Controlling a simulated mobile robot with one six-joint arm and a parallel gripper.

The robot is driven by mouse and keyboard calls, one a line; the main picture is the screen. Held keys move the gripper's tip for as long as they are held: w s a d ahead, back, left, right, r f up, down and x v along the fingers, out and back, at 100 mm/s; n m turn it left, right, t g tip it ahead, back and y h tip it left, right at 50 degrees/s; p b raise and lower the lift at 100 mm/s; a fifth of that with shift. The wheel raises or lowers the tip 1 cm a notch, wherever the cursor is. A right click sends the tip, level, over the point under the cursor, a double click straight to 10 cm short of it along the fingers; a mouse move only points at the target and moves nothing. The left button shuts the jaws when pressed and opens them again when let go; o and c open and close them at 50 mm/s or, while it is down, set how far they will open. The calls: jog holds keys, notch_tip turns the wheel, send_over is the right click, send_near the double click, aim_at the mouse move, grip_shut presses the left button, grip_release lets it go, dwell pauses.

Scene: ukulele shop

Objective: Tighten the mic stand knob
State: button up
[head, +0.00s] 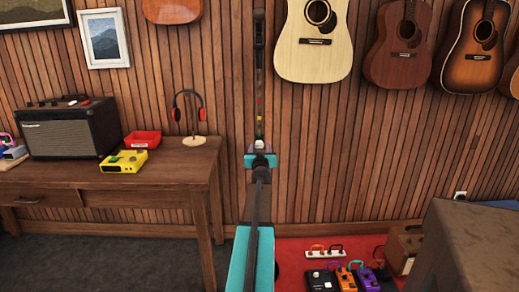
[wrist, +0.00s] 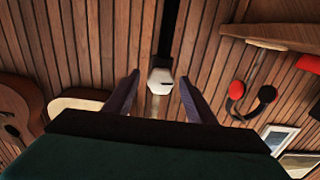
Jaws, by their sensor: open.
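The mic stand knob (wrist: 160,82) is a small pale, faceted piece on a dark upright pole (wrist: 169,28). In the wrist view it shows between the two fingertips of my gripper (wrist: 160,76), with a gap on each side. In the head view the pale knob (head: 259,143) shows just above and beyond my teal gripper (head: 260,156). My gripper is open, and nothing is held in it. I cannot tell how deep the knob sits between the fingers. My arm hides the lower part of the stand in the head view.
Guitars (head: 313,45) hang on the slatted wall. Several pedals lie on a red mat (head: 300,245). A grey-brown block (head: 470,245) stands at right.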

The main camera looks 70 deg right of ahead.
jog(key=shift+w+d, duration=0.1)
jog(key=shift+d, duration=0.1)
jog(key=c, duration=1)
jog(key=shift+w+a+f, duration=0.1)
jog(key=shift+a, duration=0.15)
jog(key=shift+c, duration=0.2)
jog(key=shift+d+r, duration=0.2)
jog(key=shift+s+d, duration=0.1)
jog(key=shift+s, duration=0.15)
